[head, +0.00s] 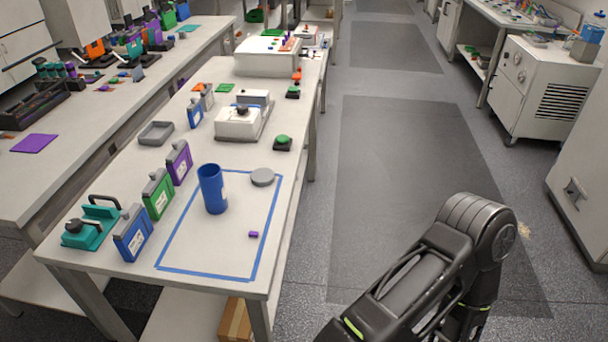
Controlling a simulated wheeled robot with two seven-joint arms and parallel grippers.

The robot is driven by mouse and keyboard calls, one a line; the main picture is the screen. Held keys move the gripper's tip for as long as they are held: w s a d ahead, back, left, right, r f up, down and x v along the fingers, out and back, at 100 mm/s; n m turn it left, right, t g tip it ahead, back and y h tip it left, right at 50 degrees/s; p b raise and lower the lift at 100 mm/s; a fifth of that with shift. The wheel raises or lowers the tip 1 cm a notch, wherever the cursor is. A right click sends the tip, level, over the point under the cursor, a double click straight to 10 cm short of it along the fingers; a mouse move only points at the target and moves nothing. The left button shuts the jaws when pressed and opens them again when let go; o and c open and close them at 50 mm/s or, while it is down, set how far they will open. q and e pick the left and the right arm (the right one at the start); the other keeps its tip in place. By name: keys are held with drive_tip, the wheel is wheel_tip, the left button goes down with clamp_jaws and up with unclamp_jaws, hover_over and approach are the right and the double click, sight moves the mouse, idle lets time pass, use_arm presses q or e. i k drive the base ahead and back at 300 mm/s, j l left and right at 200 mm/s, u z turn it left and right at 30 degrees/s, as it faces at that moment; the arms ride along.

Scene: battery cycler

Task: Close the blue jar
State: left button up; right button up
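The blue jar (213,190) stands upright on the white table, inside a rectangle of blue tape. Its top is open and has no lid on it. A round grey lid (262,177) lies flat on the table to the right of the jar, near the tape's far right corner, apart from the jar. My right arm shows at the lower right, over the floor beside the table, but its gripper is out of view. My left gripper is not in view either.
A small purple piece (253,234) lies inside the blue tape (209,274). Blue, green (158,194) and purple (179,162) flat containers stand left of the jar. A teal device (91,224) sits at the near left corner. A grey tray (156,133) and white scale-like device (240,121) are farther back.

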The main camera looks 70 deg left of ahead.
sight(210, 175)
drive_tip(key=i+u, duration=0.4)
drive_tip(key=i+l+u, duration=0.2)
drive_tip(key=i+u, duration=0.2)
drive_tip(key=i+j+u, duration=0.1)
drive_tip(key=i+u, duration=0.15)
drive_tip(key=u, duration=0.15)
drive_tip(key=i+u, duration=0.3)
drive_tip(key=u, duration=0.15)
drive_tip(key=i+u, duration=0.25)
drive_tip(key=u, duration=0.15)
drive_tip(key=i+l+u, duration=0.25)
drive_tip(key=u, duration=0.2)
drive_tip(key=i+l+u, duration=0.25)
drive_tip(key=u, duration=0.15)
drive_tip(key=i+l+u, duration=0.35)
drive_tip(key=i+l, duration=0.05)
